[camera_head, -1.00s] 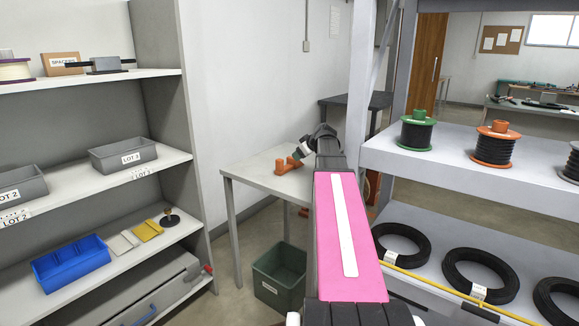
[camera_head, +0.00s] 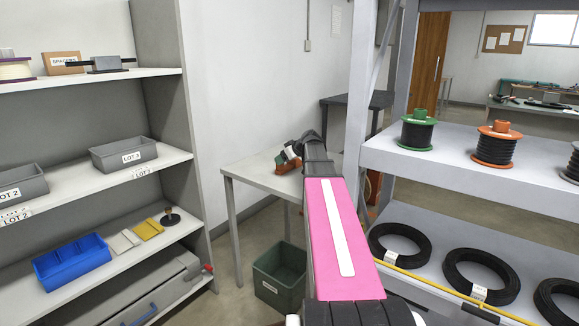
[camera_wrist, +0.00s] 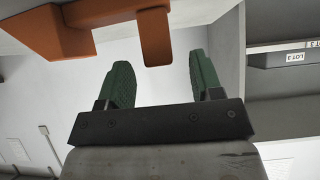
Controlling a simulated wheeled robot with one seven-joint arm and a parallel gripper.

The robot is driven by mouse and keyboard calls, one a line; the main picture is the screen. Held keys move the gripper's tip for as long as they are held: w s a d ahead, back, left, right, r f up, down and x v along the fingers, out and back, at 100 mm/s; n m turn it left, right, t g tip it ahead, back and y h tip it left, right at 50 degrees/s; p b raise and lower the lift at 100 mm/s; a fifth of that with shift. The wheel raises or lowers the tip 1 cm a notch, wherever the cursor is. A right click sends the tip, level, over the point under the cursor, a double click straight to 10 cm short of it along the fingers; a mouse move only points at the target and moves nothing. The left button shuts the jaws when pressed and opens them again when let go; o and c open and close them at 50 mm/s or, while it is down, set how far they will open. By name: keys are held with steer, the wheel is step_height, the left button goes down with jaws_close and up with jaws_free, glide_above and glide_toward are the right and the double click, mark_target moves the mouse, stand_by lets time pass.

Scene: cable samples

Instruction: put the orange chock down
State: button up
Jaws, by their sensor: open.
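The orange chock (camera_head: 281,163) is on the grey table (camera_head: 240,177) in the middle of the head view. In the wrist view the orange chock (camera_wrist: 58,36) fills the upper left, with an orange upright part (camera_wrist: 155,38) in line with the gap between my fingers. My gripper (camera_head: 293,153) is right at the chock and hides part of it in the head view. In the wrist view my gripper's green fingers (camera_wrist: 163,78) stand wide apart with nothing clamped between them. I cannot tell whether a finger touches the chock.
A green bin (camera_head: 280,275) stands on the floor by the table. A shelf unit (camera_head: 160,160) with grey lot boxes is at left. A rack (camera_head: 460,165) with cable spools and coils is close at right. A dark table (camera_head: 345,110) stands behind.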

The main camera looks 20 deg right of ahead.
steer(key=shift+x, duration=1.6)
steer(key=shift+d, duration=0.1)
jaws_close()
